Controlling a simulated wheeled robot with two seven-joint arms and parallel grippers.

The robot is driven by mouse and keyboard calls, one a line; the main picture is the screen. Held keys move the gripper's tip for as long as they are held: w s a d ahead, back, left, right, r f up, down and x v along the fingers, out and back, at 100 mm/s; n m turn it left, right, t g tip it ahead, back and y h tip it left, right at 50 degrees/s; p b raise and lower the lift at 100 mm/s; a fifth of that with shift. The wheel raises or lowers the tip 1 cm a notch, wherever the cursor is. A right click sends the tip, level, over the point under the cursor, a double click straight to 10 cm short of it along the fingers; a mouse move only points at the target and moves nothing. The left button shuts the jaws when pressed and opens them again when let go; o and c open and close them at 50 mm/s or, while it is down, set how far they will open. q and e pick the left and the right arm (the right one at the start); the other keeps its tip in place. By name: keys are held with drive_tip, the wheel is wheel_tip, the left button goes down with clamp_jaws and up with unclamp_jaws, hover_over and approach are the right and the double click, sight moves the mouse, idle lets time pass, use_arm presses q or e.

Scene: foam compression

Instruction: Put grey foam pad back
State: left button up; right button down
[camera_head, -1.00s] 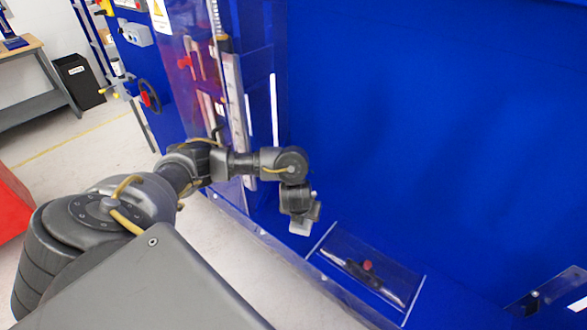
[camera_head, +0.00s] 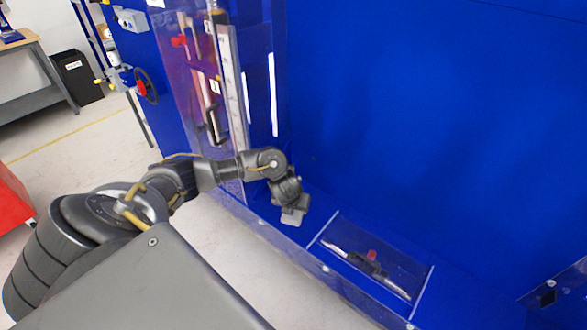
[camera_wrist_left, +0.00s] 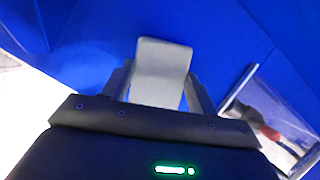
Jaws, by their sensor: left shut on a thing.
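My left gripper (camera_wrist_left: 157,95) is shut on the grey foam pad (camera_wrist_left: 163,60), which stands up between the two fingers in the left wrist view. In the head view the gripper (camera_head: 292,213) points down over the blue ledge of the machine, left of a clear-covered recess. Whether the pad touches the ledge cannot be told. My right gripper is in neither view.
The recess (camera_head: 345,236) holds a dark tool with a red part. A tall blue wall (camera_head: 430,120) stands behind. A clear door panel with a black handle (camera_head: 213,125) is at the left. A low clear edge runs along the front of the ledge.

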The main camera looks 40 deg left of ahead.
use_arm(q)
drive_tip(key=o, duration=0.9)
drive_tip(key=shift+f, duration=0.1)
drive_tip(key=shift+o, duration=0.2)
drive_tip(key=p+v, duration=0.6)
drive_tip(key=v, duration=0.6)
drive_tip(key=shift+p, duration=0.35)
